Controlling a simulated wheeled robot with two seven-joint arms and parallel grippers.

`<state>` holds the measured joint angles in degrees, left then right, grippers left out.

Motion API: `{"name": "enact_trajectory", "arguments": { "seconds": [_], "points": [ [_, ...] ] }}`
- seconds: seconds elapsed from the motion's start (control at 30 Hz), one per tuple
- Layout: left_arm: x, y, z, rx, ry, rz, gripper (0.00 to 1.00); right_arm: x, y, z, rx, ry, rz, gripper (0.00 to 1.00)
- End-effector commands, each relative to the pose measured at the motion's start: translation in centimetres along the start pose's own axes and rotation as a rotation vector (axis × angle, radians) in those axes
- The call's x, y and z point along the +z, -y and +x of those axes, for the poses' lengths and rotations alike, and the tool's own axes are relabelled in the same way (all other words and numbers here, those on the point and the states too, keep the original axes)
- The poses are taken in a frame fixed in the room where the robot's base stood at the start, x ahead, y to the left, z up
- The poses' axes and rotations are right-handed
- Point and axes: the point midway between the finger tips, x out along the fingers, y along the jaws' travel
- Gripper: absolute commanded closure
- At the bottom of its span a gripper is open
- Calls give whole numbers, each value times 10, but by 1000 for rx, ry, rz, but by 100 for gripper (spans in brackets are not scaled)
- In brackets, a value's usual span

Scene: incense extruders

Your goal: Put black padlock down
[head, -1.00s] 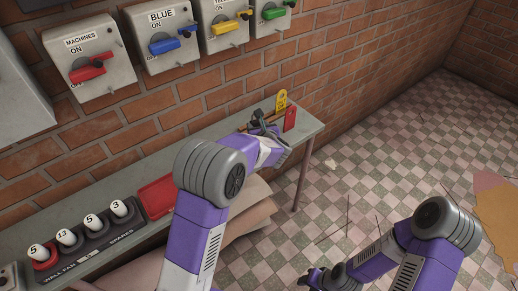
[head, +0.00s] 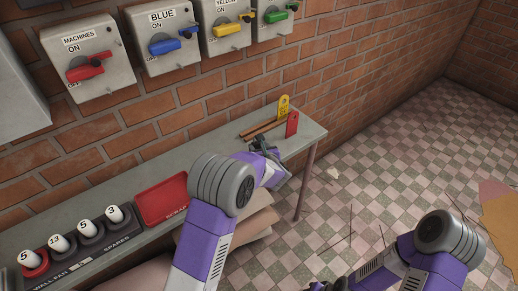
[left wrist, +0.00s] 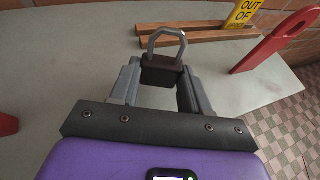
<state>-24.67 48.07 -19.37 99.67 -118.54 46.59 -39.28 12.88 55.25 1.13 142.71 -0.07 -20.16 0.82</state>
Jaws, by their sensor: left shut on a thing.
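The black padlock (left wrist: 162,72) has a grey shackle that points up and away in the left wrist view. My left gripper (left wrist: 160,82) is shut on its dark body, one finger on each side. In the head view my left gripper (head: 262,152) is over the right part of the grey shelf (head: 150,165); the padlock is small and hard to make out there. Whether the padlock touches the shelf, I cannot tell. My right arm is at the lower right of the head view, and its gripper (head: 330,286) is cut off by the bottom edge.
Two brown wooden sticks (head: 264,127), a yellow "out of order" tag (head: 283,107) and a red tag (head: 292,124) are near the shelf's right end. A red scrap tray (head: 162,199) and a rack of numbered fuses (head: 82,243) are to the left. Switch boxes line the wall.

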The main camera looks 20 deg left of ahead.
Motion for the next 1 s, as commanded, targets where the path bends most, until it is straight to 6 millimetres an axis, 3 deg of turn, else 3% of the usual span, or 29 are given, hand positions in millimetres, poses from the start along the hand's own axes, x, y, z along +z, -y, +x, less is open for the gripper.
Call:
{"name": "enact_trajectory", "arguments": {
  "seconds": [0.37,0.4,0.57,1.0],
  "points": [
    [-8,0,3,0,1,0,88,0,-3,9,0,0,0,57],
    [-8,0,3,0,0,0,51,0,-3,9,0,0,0,57],
    [-8,0,3,0,0,0,28,0,-3,9,0,0,0,57],
    [1,0,-1,0,0,0,28,0,0,-1,0,0,0,57]
  ]
}}
